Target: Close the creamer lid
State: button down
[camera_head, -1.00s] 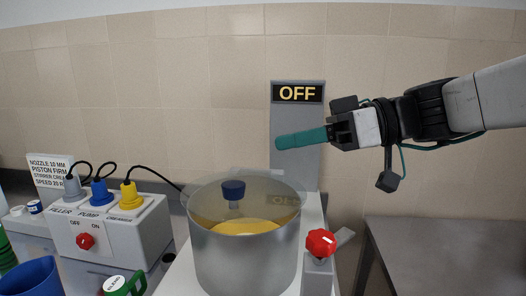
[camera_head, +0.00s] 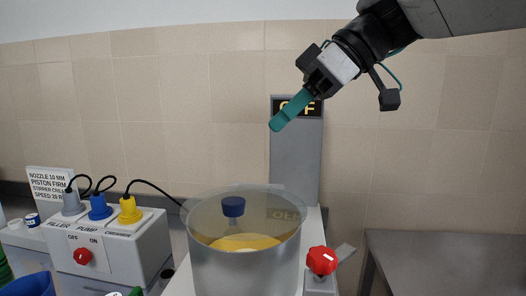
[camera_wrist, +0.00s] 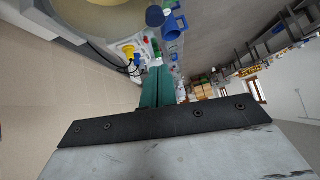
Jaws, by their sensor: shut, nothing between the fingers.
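The creamer (camera_head: 245,273) is an open-topped steel pot with yellow cream (camera_head: 247,242) inside, low in the middle of the head view. A clear lid (camera_head: 207,212) with a dark blue knob (camera_head: 233,206) shows at its rim. The lid is see-through, so I cannot tell whether it lies flat or is tilted. In the wrist view the creamer (camera_wrist: 98,18) is cut off at the top left. My gripper (camera_head: 277,124) has teal fingers, shut and empty, pointing down and left above the creamer, apart from it. The fingers also show in the wrist view (camera_wrist: 158,88).
A grey panel with an OFF sign (camera_head: 295,160) stands behind the creamer, its display partly covered by my gripper. A red knob (camera_head: 322,261) is at its right. A white plug box (camera_head: 108,246) stands left. A grey table (camera_head: 445,265) is at right.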

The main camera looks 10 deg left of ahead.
send_near(224, 199)
jog(key=a, duration=0.3)
jog(key=f, duration=0.3)
jog(key=shift+s+a, duration=0.4)
jog(key=shift+f, duration=0.55)
